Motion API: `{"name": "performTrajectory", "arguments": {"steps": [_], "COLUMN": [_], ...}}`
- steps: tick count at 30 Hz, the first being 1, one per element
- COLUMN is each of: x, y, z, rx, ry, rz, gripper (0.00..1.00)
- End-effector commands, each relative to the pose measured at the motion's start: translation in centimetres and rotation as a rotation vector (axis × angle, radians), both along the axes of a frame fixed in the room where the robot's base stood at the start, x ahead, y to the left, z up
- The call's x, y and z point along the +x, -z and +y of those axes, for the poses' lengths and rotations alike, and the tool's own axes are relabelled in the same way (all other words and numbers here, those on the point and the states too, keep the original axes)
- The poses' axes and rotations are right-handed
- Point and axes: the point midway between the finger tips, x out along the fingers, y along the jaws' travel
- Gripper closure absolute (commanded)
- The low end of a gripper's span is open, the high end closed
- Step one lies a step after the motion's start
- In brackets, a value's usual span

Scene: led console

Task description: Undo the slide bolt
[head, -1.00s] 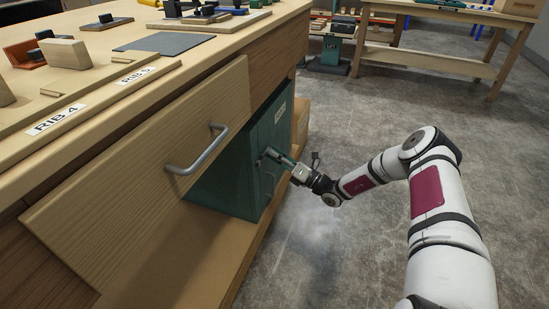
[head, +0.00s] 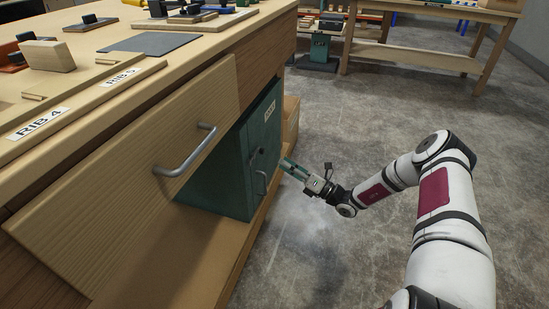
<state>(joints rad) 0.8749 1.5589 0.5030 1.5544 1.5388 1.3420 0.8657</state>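A green metal cabinet (head: 228,180) stands under the workbench, with its door side facing right. A small dark fitting (head: 254,156) on that door looks like the slide bolt; it is too small to tell its position. A grey pull handle (head: 262,183) sits just below it. My gripper (head: 285,162) is a short way right of the door, its two green fingers pointing at it. The fingers look slightly apart with nothing between them, and they appear clear of the door.
A wooden drawer front (head: 130,185) with a metal handle (head: 187,152) juts out at the left, near the cabinet. The workbench top (head: 75,85) carries several blocks and trays. Another bench (head: 430,60) stands at the back. The grey floor right of the cabinet is open.

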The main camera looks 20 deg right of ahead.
Motion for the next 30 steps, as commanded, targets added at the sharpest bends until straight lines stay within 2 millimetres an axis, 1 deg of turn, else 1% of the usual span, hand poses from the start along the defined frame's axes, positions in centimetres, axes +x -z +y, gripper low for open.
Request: {"name": "performTrajectory", "arguments": {"steps": [1,3,9,24,26,28,30], "x": [-0.6,-1.3,-2.4,-2.6,-2.6,-2.6,-2.8], "y": [0.2,0.5,0.9,0.9,0.7,-0.2,-1.6], "z": [-0.6,-1.2,-2.2,-2.3,-2.1,-1.7,-0.7], "rx": [0.001,0.002,0.001,0.0,-0.008,-0.034,-0.082], "ry": [0.002,0.002,0.001,-0.001,-0.008,-0.033,-0.08], "rz": [0.001,0.001,0.001,-0.001,-0.005,-0.02,-0.047], "gripper": [0.61,0.61,0.61,0.61,0.61,0.61,0.61]}}
